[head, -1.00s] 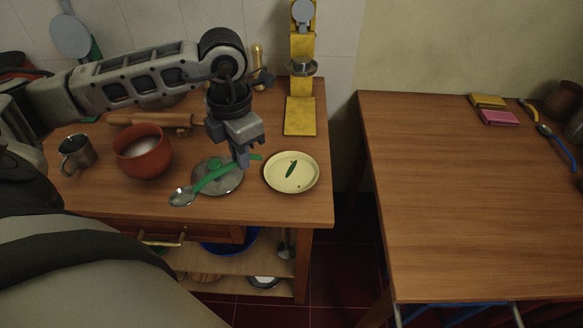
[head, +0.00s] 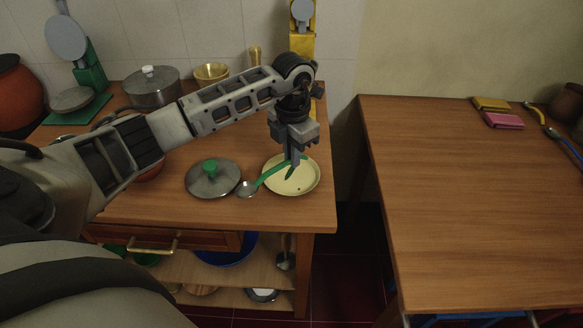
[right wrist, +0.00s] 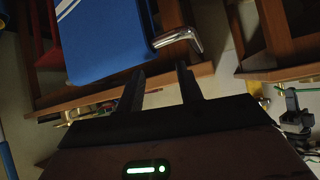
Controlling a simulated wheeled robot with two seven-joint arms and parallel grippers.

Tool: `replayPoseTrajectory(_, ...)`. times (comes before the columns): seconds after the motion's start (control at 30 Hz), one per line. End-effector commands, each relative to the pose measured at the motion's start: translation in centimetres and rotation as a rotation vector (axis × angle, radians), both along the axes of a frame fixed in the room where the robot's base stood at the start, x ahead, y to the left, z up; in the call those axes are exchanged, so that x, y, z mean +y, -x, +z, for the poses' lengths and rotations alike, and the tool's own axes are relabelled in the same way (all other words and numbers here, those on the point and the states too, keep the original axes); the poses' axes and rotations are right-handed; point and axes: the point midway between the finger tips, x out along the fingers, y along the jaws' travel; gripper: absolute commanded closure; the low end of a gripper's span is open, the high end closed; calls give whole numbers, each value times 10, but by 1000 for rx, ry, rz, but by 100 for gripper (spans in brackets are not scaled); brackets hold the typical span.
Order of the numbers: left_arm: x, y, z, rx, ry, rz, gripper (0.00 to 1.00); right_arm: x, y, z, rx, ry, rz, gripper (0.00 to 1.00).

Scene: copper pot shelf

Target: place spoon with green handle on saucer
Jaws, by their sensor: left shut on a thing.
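The spoon with green handle (head: 268,174) is in my left gripper (head: 293,160), which is shut on the handle near its far end. The metal bowl of the spoon (head: 246,188) points left, past the saucer's left rim. The cream saucer (head: 308,184) lies near the right front of the left table, with a green mark on it. The gripper and handle are over the saucer; whether the spoon touches it I cannot tell. My right gripper (right wrist: 160,88) shows in the right wrist view with its two dark fingers apart and nothing between them.
A glass lid with a green knob (head: 213,180) lies left of the saucer. A steel pot (head: 152,90), a brass bowl (head: 211,73) and a green scale (head: 90,78) stand behind. The right table (head: 460,190) is mostly bare, beyond a gap.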

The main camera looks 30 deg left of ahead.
Motion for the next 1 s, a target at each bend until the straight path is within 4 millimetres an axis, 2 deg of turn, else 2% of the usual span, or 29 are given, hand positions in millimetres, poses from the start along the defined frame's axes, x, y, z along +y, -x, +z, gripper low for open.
replayPoseTrajectory(0.03, 0, 2, -18, 4, 1, 0, 100, 1, -1, -9, -5, -3, 2, 64)
replayPoseTrajectory(0.1, 0, 2, -26, 3, 1, 0, 100, 2, -2, -10, -9, -7, 5, 64)
replayPoseTrajectory(0.27, 1, 1, -25, 2, -1, -1, 100, 2, -1, -3, -13, -11, 9, 64)
replayPoseTrajectory(0.53, 1, 2, -30, 2, -1, 0, 100, 2, 3, -9, -5, -10, 11, 64)
replayPoseTrajectory(0.57, 1, 1, -29, 2, -1, 0, 81, 2, 2, -7, -6, -11, 12, 64)
replayPoseTrajectory(0.6, 1, 2, -28, 2, -1, 0, 70, 2, 2, -7, -6, -11, 12, 64)
replayPoseTrajectory(0.63, 1, 2, -28, 2, -1, 0, 67, 2, 2, -7, -6, -11, 12, 64)
replayPoseTrajectory(0.87, 1, 2, -28, 2, -1, 0, 67, 2, 2, -6, -8, -12, 10, 64)
replayPoseTrajectory(1.0, 1, 1, -18, 1, 0, -1, 67, 3, 0, 2, -12, -12, 8, 64)
